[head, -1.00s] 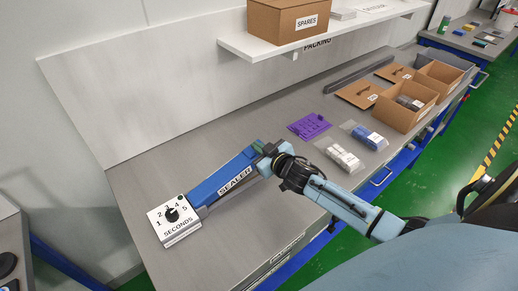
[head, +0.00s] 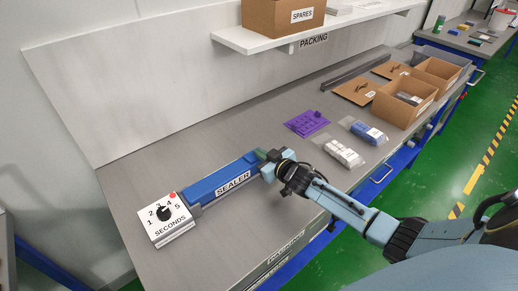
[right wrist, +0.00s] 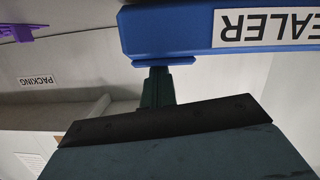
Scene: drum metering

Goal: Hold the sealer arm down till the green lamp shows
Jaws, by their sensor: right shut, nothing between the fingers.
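The sealer's blue arm (head: 222,177), labelled SEALER, lies low along its base on the bench. It also shows in the right wrist view (right wrist: 180,28). At its left end is a white dial box (head: 165,218) marked SECONDS, with numbers 1 to 5 and a black knob (head: 163,213). A lamp (head: 172,195) on the box shows red. My right gripper (head: 262,155) is shut and empty, with its dark green fingers (right wrist: 157,88) against the free end of the blue arm. The exact contact is partly hidden. My left gripper is not in view.
Open cardboard boxes (head: 404,105) stand further right. A shelf (head: 320,34) with a SPARES box (head: 270,15) overhangs the back.

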